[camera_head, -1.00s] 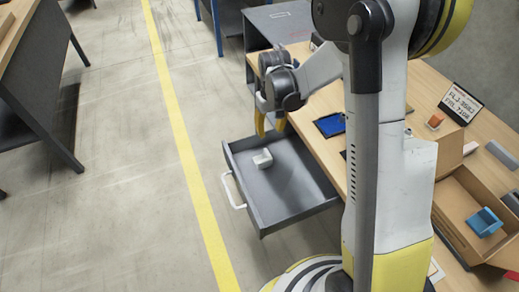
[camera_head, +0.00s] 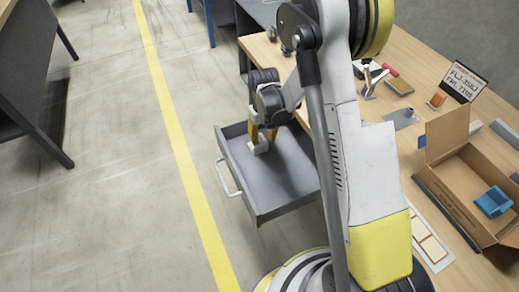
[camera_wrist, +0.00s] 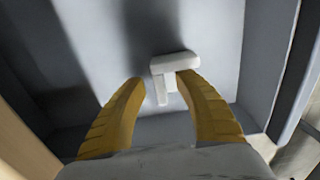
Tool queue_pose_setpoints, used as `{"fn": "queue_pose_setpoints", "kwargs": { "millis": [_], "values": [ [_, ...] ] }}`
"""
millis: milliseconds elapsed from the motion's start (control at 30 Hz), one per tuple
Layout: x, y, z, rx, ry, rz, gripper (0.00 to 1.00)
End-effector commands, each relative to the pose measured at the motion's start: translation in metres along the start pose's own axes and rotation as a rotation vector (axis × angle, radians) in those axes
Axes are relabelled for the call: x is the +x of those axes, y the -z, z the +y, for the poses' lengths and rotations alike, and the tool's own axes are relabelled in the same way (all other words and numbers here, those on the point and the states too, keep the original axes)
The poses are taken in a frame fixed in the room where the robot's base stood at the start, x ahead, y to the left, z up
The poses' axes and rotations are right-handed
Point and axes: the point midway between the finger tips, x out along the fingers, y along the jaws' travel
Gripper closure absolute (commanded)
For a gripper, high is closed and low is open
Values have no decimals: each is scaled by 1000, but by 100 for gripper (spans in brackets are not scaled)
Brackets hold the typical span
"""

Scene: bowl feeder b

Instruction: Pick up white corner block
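The white corner block (camera_head: 260,147) lies in the open grey drawer (camera_head: 283,200), towards its back left. In the wrist view the white block (camera_wrist: 174,63) shows as a flat bar with a short leg. My gripper (camera_head: 263,135) points down into the drawer at the block. Its yellow fingers (camera_wrist: 161,82) are spread apart. The block shows by the fingertips, its leg between them and its bar overlapping the right tip. I cannot tell whether that tip touches it.
The drawer walls stand around my gripper, with bare drawer floor towards the front. The wooden table (camera_head: 407,93) holds an open cardboard box (camera_head: 448,190) with a blue part (camera_head: 493,202) in it. Several tools and small parts lie at the table's back.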

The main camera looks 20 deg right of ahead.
Motion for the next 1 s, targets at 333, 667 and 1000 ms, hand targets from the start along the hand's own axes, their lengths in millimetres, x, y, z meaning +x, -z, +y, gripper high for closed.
{"fn": "queue_pose_setpoints", "kwargs": {
  "millis": [333, 667, 1000],
  "values": [
    [3, 0, 0, 0, 0, 0, 91],
    [3, 0, 0, 0, 0, 0, 100],
    [-38, 0, 0, 0, 0, 0, 100]
  ]
}}
